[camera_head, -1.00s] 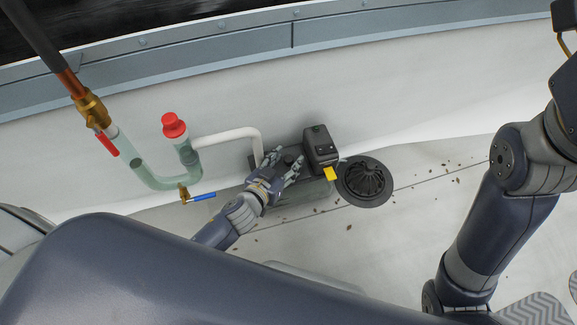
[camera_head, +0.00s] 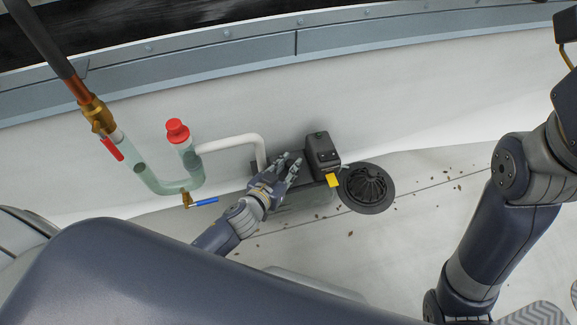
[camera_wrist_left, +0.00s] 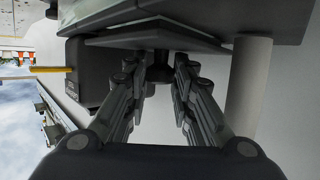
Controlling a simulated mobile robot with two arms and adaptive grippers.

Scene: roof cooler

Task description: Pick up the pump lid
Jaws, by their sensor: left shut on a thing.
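The pump lid (camera_head: 307,180) is a dark grey plate on top of the pump's grey-green box (camera_head: 305,196), by the white wall. My left gripper (camera_head: 289,166) reaches over it from the lower left and covers much of it. In the left wrist view, the gripper (camera_wrist_left: 172,80) is shut on the dark knob of the pump lid (camera_wrist_left: 150,45), with a finger on either side. I cannot tell whether the lid is clear of the box. My right gripper is out of view.
A black box (camera_head: 322,152) with a yellow tab (camera_head: 333,181) stands right beside the lid. A white pipe (camera_head: 232,143) comes down at its left. A round black drain grate (camera_head: 367,188) lies to the right. A red-capped pipe (camera_head: 178,132) and blue-handled valve (camera_head: 203,202) are farther left.

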